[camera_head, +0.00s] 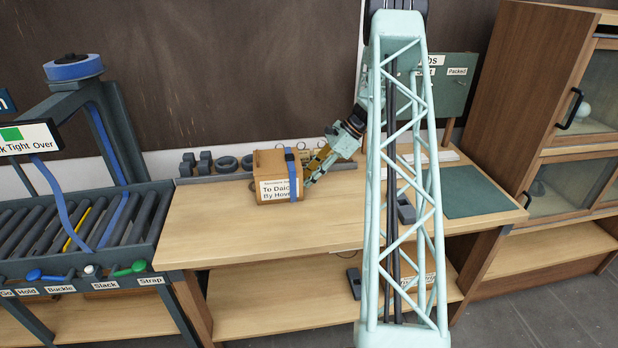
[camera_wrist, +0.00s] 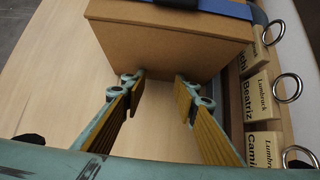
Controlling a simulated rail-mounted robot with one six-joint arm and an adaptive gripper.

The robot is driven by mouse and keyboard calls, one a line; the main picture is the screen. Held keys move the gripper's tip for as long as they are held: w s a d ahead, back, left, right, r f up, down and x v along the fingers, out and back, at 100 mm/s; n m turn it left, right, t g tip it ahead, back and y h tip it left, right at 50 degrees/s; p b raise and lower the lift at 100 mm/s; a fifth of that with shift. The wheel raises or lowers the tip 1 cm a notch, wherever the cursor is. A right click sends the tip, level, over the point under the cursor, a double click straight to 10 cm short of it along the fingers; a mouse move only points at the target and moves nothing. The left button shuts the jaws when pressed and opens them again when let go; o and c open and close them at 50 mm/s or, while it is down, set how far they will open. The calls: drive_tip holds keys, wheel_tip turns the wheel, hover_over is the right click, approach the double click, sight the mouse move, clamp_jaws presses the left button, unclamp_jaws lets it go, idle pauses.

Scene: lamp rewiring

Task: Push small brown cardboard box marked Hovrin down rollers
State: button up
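The small brown cardboard box (camera_head: 265,163) stands upright on the wooden bench top, left of my gripper. Its white label reads "To Daici…" and "By Hov…", partly cut off, and a blue strap runs around it. In the wrist view the box (camera_wrist: 165,45) shows a plain side facing my fingers. My gripper (camera_head: 312,178) is at the box's right side. In the wrist view my gripper (camera_wrist: 160,84) is open, both fingertips at or very near the lower part of that side; contact cannot be told. The rollers (camera_head: 90,225) lie left of the bench, with a blue strap hanging over them.
A strapping frame (camera_head: 110,120) rises over the rollers. Wooden name tags with metal rings (camera_wrist: 258,95) stand close to the box's right in the wrist view. Dark fittings (camera_head: 205,163) line the bench's back edge. The bench top between box and rollers is clear.

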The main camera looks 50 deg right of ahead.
drive_tip(key=shift+a, duration=0.1)
drive_tip(key=shift+w+a, duration=1.05)
drive_tip(key=shift+a, duration=0.2)
drive_tip(key=shift+w+a, duration=1)
drive_tip(key=shift+a, duration=0.2)
drive_tip(key=shift+w+a, duration=0.1)
drive_tip(key=shift+w+a+p, duration=0.15)
drive_tip(key=shift+w+a, duration=0.85)
drive_tip(key=shift+a, duration=0.2)
drive_tip(key=shift+w+a+p, duration=0.15)
drive_tip(key=shift+w+a, duration=0.8)
drive_tip(key=shift+a, duration=0.25)
drive_tip(key=shift+w+a, duration=1.05)
drive_tip(key=shift+a, duration=0.25)
drive_tip(key=shift+w+a, duration=1)
drive_tip(key=shift+a, duration=0.25)
drive_tip(key=shift+w+a, duration=1.05)
drive_tip(key=shift+a, duration=0.2)
drive_tip(key=shift+w+a, duration=1)
drive_tip(key=shift+a, duration=0.25)
